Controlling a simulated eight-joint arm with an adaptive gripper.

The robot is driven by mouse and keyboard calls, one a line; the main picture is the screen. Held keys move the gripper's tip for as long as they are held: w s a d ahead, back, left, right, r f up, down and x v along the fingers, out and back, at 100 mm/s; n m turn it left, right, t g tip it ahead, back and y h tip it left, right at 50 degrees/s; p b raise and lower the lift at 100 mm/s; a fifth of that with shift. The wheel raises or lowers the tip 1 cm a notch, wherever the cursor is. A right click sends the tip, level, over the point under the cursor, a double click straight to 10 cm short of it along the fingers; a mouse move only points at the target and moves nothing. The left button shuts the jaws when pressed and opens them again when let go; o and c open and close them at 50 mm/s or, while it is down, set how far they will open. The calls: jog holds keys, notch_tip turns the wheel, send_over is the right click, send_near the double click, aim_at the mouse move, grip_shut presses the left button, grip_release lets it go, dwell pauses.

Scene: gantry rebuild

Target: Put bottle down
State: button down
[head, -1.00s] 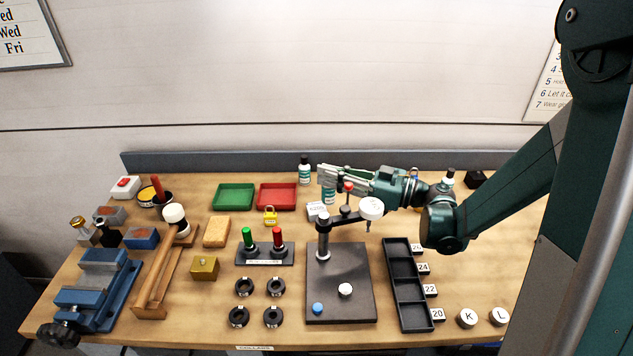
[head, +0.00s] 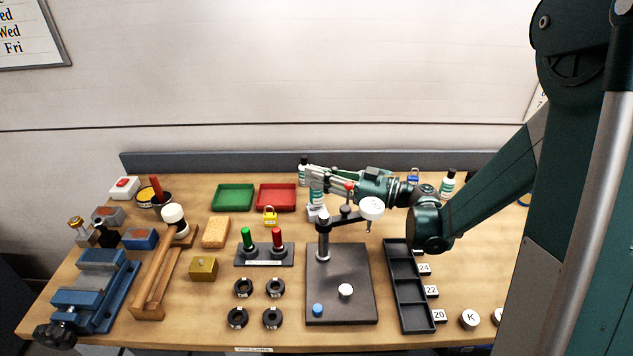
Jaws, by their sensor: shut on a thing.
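My gripper (head: 312,174) is near the back of the bench, in the middle of the head view. It is shut on a small white bottle with a teal label (head: 317,194). The fingers hide the upper part of this bottle. I cannot tell whether its base touches the bench. A second bottle with a black cap (head: 303,162) stands just behind and left of the gripper, partly covered by it. A third dark-capped bottle (head: 448,183) stands to the right, beyond my arm.
A red tray (head: 276,208) and a green tray (head: 234,209) lie to the left. A yellow padlock (head: 270,215) is near the red tray. A dark stand (head: 341,300) with a white-disc arm (head: 371,208) is in front. A black compartment tray (head: 416,322) lies to its right.

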jog(key=shift+f, duration=1)
jog(key=shift+f+b, duration=0.15)
jog(key=shift+b, duration=0.2)
jog(key=c, duration=2.4)
grip_release()
jog(key=shift+o, duration=0.2)
jog(key=shift+r, duration=0.25)
jog(key=p+v, duration=0.2)
jog(key=v, duration=1)
jog(key=shift+f, duration=0.1)
